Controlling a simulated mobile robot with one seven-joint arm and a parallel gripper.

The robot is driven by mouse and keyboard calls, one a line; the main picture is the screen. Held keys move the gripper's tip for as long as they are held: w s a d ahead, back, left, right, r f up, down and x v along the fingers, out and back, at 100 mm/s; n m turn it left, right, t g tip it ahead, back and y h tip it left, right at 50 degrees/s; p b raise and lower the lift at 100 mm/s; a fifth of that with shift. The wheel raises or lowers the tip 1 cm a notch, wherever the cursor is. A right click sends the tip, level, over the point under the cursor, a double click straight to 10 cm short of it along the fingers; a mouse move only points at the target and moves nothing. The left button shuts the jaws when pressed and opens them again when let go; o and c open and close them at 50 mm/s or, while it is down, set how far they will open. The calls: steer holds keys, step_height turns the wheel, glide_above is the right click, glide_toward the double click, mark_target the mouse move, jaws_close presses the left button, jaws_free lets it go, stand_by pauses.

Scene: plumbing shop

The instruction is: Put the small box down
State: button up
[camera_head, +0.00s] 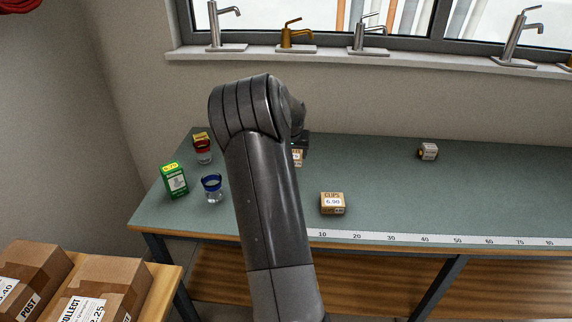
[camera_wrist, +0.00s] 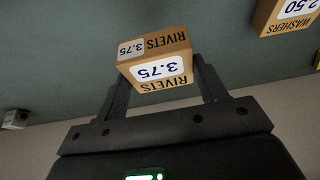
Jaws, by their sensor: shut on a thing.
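The small box is a tan carton marked RIVETS 3.75 (camera_wrist: 155,60), seen upside down in the wrist view. My gripper (camera_wrist: 158,76) is shut on it, with one dark finger at each side. In the head view my arm covers most of the gripper, and only a sliver of a tan labelled box (camera_head: 297,158) shows beside the arm, over the far part of the green bench (camera_head: 380,185). I cannot tell whether the box's underside touches the bench top.
A WASHERS box (camera_wrist: 288,14) is near the held box. A CLIPS box (camera_head: 332,203) stands near the ruler strip (camera_head: 430,239). A green box (camera_head: 175,181), a blue-rimmed glass (camera_head: 212,188) and a red-topped glass (camera_head: 203,151) stand left. The bench's right side is mostly clear.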

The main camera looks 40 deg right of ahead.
steer(key=shift+w+a+f, duration=0.25)
steer(key=shift+w+f, duration=0.15)
steer(key=shift+w, duration=0.2)
steer(key=shift+w+a+f, duration=0.2)
steer(key=shift+w+f, duration=0.15)
steer(key=shift+w, duration=0.2)
steer(key=shift+f, duration=1.95)
steer(key=shift+f, duration=0.15)
steer(key=o, duration=1)
steer(key=shift+o, duration=0.2)
